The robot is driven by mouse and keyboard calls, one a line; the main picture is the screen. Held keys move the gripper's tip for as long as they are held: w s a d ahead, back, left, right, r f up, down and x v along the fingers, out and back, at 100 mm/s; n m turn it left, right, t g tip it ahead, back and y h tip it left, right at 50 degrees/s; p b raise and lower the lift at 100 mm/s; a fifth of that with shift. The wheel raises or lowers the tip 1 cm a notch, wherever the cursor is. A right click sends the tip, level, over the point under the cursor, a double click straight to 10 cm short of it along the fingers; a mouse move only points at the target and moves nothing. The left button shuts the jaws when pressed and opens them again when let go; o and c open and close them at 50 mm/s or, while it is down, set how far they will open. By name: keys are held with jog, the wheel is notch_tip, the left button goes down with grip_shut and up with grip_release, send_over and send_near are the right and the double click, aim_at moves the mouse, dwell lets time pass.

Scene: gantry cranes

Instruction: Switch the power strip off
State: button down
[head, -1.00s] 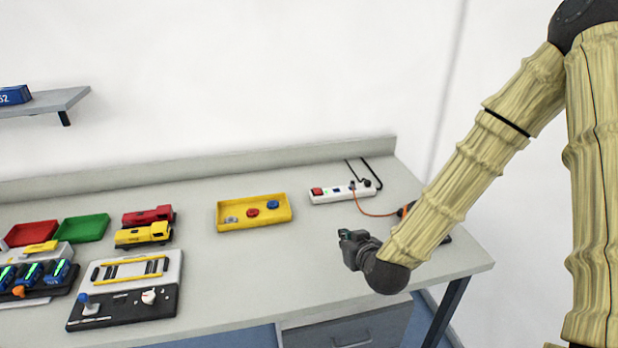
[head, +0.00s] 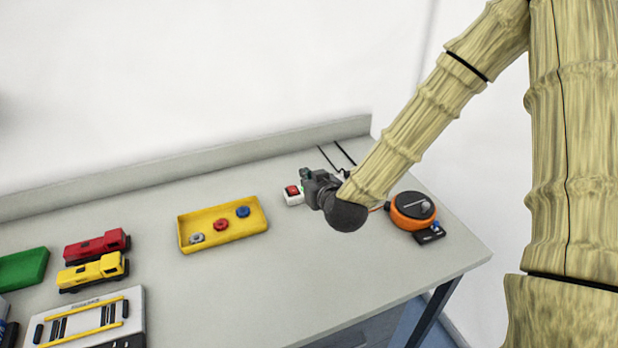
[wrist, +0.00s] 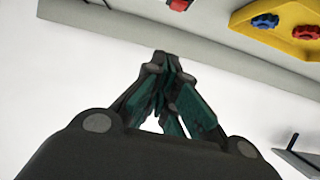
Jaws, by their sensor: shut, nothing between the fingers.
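The white power strip (head: 295,201) lies on the bench toward the back right. Its red switch (head: 292,190) shows at the strip's left end; most of the strip is hidden behind my gripper and arm. My gripper (head: 306,174) is shut and empty, and appears just right of the red switch in the head view. I cannot tell its height above the strip or whether it touches. In the wrist view my shut fingers (wrist: 161,62) fill the middle, and a bit of the red switch (wrist: 178,4) shows at the top edge.
A yellow tray (head: 185,236) with red, blue and grey knobs stands left of the strip. An orange and black round device (head: 413,208) sits to the right. Red (head: 97,246) and yellow (head: 93,272) trucks are further left.

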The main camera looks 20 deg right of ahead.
jog(key=p, duration=0.1)
send_over(294, 192)
jog(key=s, duration=0.2)
notch_tip(294, 192, down, 3)
jog(key=shift+w+d+p, duration=0.25)
jog(key=shift+w+p, duration=0.2)
jog(key=f, duration=0.1)
jog(key=w+f, duration=0.1)
jog(key=shift+w+a+f+p, duration=0.1)
jog(key=shift+a+f+p, duration=0.1)
jog(key=shift+f+p, duration=0.15)
jog(key=shift+s+d+f, duration=0.15)
jog(key=shift+s+f, duration=0.15)
jog(key=shift+f, duration=0.1)
jog(key=shift+f+p, duration=0.35)
jog(key=shift+f, duration=0.25)
jog(key=shift+f, duration=0.15)
